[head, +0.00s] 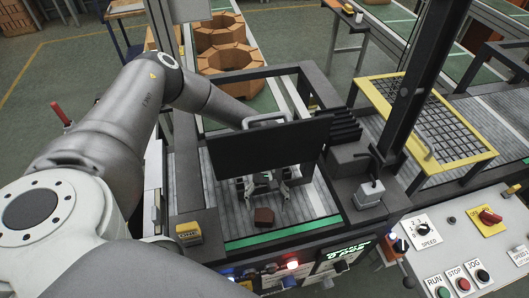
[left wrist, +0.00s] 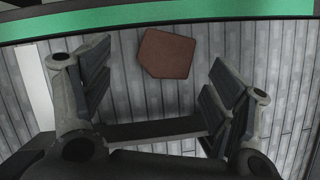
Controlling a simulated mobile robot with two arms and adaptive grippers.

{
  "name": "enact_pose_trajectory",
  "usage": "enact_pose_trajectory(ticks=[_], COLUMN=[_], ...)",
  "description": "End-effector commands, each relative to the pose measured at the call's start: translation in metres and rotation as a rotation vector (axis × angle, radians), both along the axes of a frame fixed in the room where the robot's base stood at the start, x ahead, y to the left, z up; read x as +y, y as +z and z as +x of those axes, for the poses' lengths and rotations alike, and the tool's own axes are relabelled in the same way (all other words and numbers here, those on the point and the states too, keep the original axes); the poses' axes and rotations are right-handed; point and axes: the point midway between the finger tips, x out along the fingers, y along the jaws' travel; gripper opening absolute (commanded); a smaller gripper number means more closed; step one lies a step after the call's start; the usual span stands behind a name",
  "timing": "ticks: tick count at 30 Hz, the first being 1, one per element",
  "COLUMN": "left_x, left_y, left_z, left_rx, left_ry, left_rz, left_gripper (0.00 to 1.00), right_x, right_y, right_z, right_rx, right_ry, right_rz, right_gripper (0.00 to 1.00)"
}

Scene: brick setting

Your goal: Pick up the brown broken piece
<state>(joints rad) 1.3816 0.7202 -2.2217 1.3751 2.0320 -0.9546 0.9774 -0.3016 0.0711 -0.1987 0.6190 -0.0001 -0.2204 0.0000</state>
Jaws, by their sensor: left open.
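The brown broken piece (head: 264,217) lies on the grey slatted conveyor near the green strip at the front of the machine. In the left wrist view the brown piece (left wrist: 167,54) has a flat top and one cut corner. It lies just beyond the fingertips, roughly between the two fingers' lines. My left gripper (head: 263,188) is open and empty, behind the piece in the head view. Its spread fingers also show in the left wrist view (left wrist: 160,75). A dark panel hides part of the gripper and wrist in the head view. My right gripper is not seen.
The dark panel (head: 270,148) stands over the conveyor, and a dark frame (head: 190,218) encloses it. A green strip (head: 285,231) borders the front. A grey box (head: 368,194) is at the right.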

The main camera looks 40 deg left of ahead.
Motion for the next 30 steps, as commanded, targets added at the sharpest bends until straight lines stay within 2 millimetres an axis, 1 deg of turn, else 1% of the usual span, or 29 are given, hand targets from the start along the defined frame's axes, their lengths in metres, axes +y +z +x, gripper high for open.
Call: enact_pose_trajectory(ticks=[2,6,10,13,19,20,30], left_x=[-0.001,-0.002,-0.006,-0.007,-0.007,-0.007,-0.007], left_y=[-0.005,-0.021,-0.039,-0.044,-0.045,-0.045,-0.045], left_z=[-0.005,-0.015,-0.019,-0.020,-0.020,-0.020,-0.020], left_rx=[0.003,0.004,0.003,0.001,0.000,0.000,0.000], left_ry=[-0.004,-0.004,-0.002,-0.002,-0.001,-0.001,-0.001], left_rz=[0.003,0.005,0.003,0.001,0.000,0.000,0.000], left_gripper=[0.80,0.80,0.80,0.80,0.80,0.77,0.33], right_x=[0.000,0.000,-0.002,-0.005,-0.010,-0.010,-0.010], right_y=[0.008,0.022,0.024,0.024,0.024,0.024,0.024], right_z=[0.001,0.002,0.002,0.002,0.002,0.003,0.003], right_rx=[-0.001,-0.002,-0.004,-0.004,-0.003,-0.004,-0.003], right_ry=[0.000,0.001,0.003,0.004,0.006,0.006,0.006], right_rz=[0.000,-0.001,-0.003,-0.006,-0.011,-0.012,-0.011], right_gripper=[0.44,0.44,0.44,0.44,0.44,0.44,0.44])
